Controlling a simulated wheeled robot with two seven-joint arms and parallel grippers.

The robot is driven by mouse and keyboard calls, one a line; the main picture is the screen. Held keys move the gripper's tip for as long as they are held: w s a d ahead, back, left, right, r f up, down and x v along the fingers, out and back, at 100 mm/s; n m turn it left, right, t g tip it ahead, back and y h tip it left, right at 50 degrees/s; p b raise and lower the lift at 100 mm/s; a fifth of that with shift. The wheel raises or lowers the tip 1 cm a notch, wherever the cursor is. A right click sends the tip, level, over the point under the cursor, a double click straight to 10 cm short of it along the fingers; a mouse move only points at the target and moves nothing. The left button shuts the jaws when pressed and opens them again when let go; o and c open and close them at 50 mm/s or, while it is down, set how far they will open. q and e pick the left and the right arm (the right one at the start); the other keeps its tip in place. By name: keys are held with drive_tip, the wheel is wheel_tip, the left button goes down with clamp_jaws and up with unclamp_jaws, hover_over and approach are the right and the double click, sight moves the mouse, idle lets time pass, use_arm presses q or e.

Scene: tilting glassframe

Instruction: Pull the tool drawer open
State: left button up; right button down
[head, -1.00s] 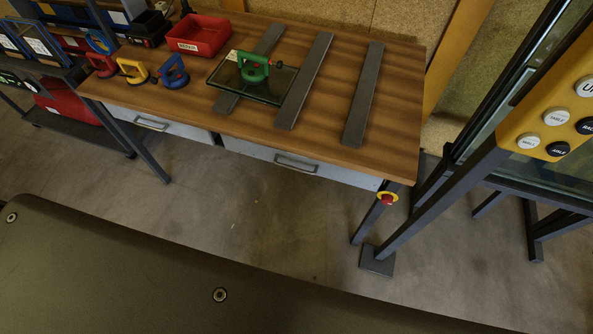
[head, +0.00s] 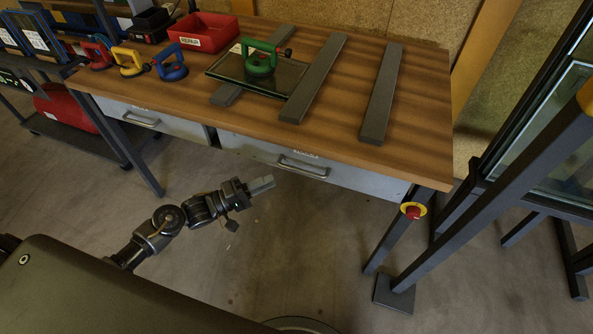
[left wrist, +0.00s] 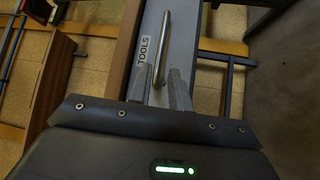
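The right drawer (head: 352,176) under the workbench looks shut, with a grey bar handle (head: 303,168) and a small label above it. In the left wrist view a drawer front (left wrist: 150,25) carries the label TOOLS (left wrist: 147,51) beside a bar handle (left wrist: 163,45). My left gripper (head: 268,184) is in front of the bench, left of the right drawer's handle and apart from it. In the left wrist view its two fingers (left wrist: 168,85) stand apart with a gap between them, the handle's near end showing beyond that gap. My right gripper is not in view.
A left drawer (head: 150,120) is also shut. On the wooden bench (head: 340,140) are suction lifters, a glass pane, grey bars and a red bin (head: 203,31). A red emergency button (head: 412,211) is at the bench's right leg. The floor in front is clear.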

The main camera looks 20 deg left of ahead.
sight(297, 169)
use_arm(q)
drive_tip(key=x, duration=0.9)
drive_tip(key=shift+w+d, duration=0.25)
clamp_jaws()
